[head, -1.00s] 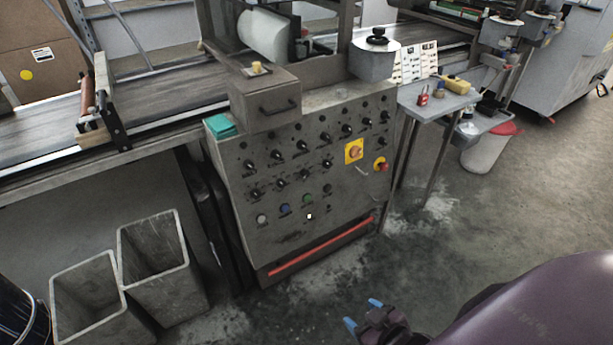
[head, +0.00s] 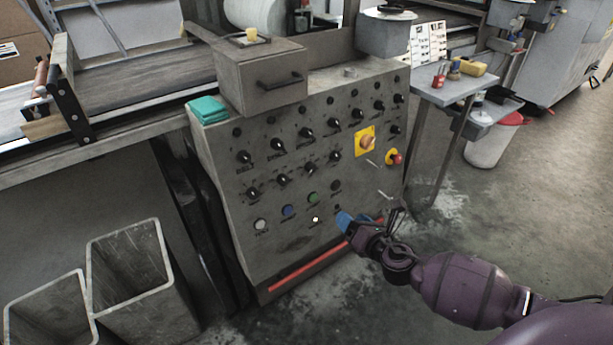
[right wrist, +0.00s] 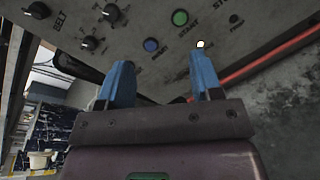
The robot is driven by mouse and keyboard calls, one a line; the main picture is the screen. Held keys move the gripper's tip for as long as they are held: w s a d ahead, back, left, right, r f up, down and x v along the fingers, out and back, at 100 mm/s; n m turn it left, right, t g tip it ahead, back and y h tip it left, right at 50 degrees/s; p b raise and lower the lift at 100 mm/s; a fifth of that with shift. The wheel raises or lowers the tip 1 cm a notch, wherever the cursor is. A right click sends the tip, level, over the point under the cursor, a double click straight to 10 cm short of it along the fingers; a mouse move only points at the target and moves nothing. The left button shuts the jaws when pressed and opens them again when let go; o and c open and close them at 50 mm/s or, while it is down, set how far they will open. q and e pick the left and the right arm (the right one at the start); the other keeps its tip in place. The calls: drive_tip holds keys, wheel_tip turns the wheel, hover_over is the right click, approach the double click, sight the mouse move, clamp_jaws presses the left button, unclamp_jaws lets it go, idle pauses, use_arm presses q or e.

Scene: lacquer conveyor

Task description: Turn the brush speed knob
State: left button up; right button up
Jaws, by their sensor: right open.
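The grey control panel (head: 300,215) carries several black knobs in rows, such as an upper-row knob (head: 278,145) and a lower-row knob (head: 283,180). Their labels are too small in the head view to tell which one is the brush speed knob. My right gripper (head: 345,221) has blue fingertips and is in front of the panel's lower right part, below the knobs. In the right wrist view my right gripper (right wrist: 163,80) is open with nothing between its fingers. Black knobs (right wrist: 88,43) show at upper left there, apart from the fingers. My left gripper is out of view.
Green (head: 313,198), blue (head: 288,211) and white (head: 261,225) buttons sit below the knobs. A red emergency button (head: 396,159) and a yellow-plated switch (head: 365,141) are at right. A side table (head: 448,92) stands right of the panel. Grey bins (head: 127,270) stand lower left.

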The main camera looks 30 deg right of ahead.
sight(312, 168)
drive_tip(key=w+n+b, duration=0.1)
drive_tip(key=w+n, duration=0.2)
drive_tip(key=w, duration=0.3)
drive_tip(key=w+d+r+n+t+y+b, duration=0.1)
drive_tip(key=w+n+b, duration=0.1)
drive_tip(key=w, duration=0.4)
drive_tip(key=w+d+n+t+b, duration=0.1)
drive_tip(key=w+n, duration=0.3)
drive_tip(key=w, duration=0.3)
drive_tip(key=shift+r+b, duration=0.15)
drive_tip(key=shift+b, duration=0.15)
drive_tip(key=shift+w+r, duration=0.1)
drive_tip(key=shift+w, duration=0.4)
drive_tip(key=c, duration=0.9)
